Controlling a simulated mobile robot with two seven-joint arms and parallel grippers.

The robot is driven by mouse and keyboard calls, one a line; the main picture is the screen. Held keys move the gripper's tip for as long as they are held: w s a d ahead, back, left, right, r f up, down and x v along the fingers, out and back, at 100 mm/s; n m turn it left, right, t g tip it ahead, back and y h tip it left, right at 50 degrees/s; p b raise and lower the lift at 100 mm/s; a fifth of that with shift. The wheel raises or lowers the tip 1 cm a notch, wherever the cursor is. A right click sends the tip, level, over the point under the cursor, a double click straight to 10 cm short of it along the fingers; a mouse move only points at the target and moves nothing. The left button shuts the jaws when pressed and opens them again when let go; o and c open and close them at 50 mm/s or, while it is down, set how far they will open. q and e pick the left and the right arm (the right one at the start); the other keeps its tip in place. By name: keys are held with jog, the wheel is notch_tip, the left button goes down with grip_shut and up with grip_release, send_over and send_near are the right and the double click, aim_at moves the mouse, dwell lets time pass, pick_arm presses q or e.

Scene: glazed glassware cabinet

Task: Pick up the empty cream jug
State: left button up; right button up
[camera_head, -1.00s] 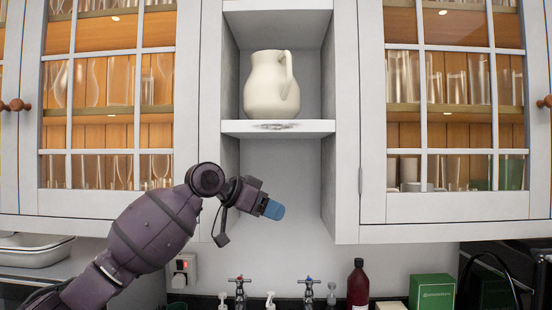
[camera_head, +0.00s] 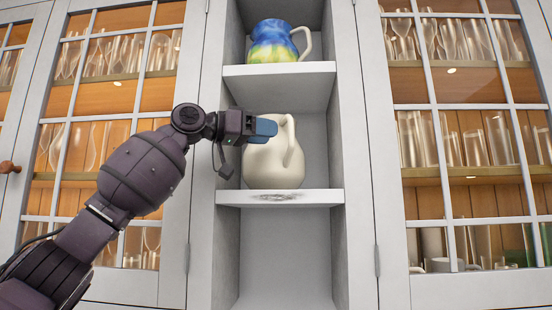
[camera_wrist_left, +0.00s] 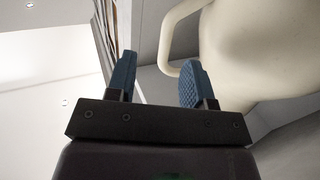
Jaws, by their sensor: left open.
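The cream jug (camera_head: 275,165) stands upright on the lower visible shelf of the open niche, with its handle (camera_head: 292,140) on the right. My left gripper (camera_head: 262,128) is in front of the jug's upper left part and hides some of its rim. The left wrist view shows the two blue fingers (camera_wrist_left: 157,76) apart with nothing held. There the jug (camera_wrist_left: 255,55) fills the upper right, and its handle (camera_wrist_left: 170,40) comes down close to the right finger. I cannot tell whether they touch. The jug's inside is hidden. My right gripper is not in view.
A blue, yellow and green jug (camera_head: 274,42) stands on the shelf above (camera_head: 310,70). The niche's side walls are close on both sides. Glazed cabinets with glassware flank it, left (camera_head: 90,150) and right (camera_head: 460,140). The space below the cream jug's shelf (camera_head: 322,197) is clear.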

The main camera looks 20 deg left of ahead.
aim_at(291, 142)
pick_arm(q)
jog(key=shift+w+d+f, duration=0.15)
jog(key=shift+w+d, duration=0.5)
jog(key=shift+w, duration=0.25)
jog(key=p+x, duration=0.2)
jog(key=x, duration=0.3)
jog(key=shift+w+a+f, duration=0.1)
jog(key=shift+w+a, duration=0.05)
grip_shut()
